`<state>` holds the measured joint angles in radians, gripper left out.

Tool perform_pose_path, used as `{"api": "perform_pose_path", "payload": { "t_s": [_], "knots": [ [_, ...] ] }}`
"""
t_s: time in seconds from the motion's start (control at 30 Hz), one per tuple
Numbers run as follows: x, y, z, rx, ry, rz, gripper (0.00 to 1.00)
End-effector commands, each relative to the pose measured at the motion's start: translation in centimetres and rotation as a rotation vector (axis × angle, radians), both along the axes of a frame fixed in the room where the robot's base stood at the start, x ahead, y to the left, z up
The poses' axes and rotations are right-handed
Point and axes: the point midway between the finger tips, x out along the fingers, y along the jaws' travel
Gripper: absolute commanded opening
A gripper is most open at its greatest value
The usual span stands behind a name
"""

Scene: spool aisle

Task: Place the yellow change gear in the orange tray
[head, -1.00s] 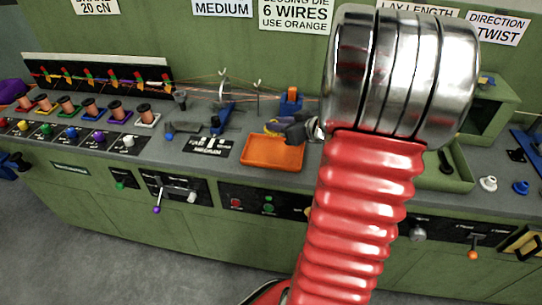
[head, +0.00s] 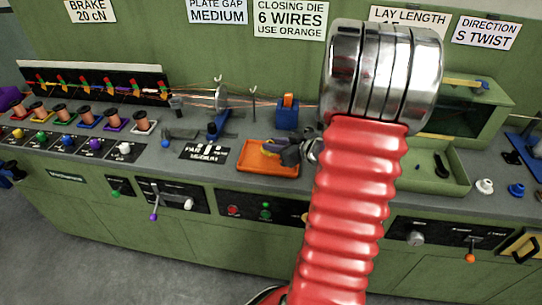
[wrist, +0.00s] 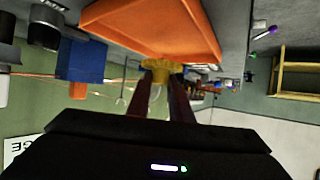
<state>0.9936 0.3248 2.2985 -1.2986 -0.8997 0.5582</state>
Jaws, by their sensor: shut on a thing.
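The orange tray (head: 257,161) lies on the grey bench top, left of my red arm in the head view. My gripper (head: 283,150) is over the right part of the tray. In the wrist view the fingertips of my gripper (wrist: 163,73) are shut on the yellow change gear (wrist: 163,65). The orange tray (wrist: 150,28) is right by the gear in that view. I cannot tell whether the gear touches the tray. In the head view the gear is mostly hidden by my gripper.
A blue block with an orange piece (head: 287,113) stands behind the tray. A black label plate (head: 204,152) lies left of it. A green open bin (head: 432,178) is right of my arm, with white (head: 484,186) and blue (head: 516,190) knobs beyond.

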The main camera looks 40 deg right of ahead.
Motion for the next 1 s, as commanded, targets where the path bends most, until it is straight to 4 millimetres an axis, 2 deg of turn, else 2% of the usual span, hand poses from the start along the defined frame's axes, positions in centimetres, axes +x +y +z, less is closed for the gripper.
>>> {"api": "perform_pose_path", "payload": {
  "t_s": [0.4,0.87,0.9,1.0],
  "knots": [
    [0.0,0.1,-3.8,0.004,0.002,0.0,0.0],
    [0.0,0.1,-4.4,0.001,0.001,0.0,0.0],
    [0.0,0.1,-4.4,0.001,0.001,0.0,0.2],
    [0.0,0.1,-4.4,0.0,0.0,0.001,0.27]
  ]
}}
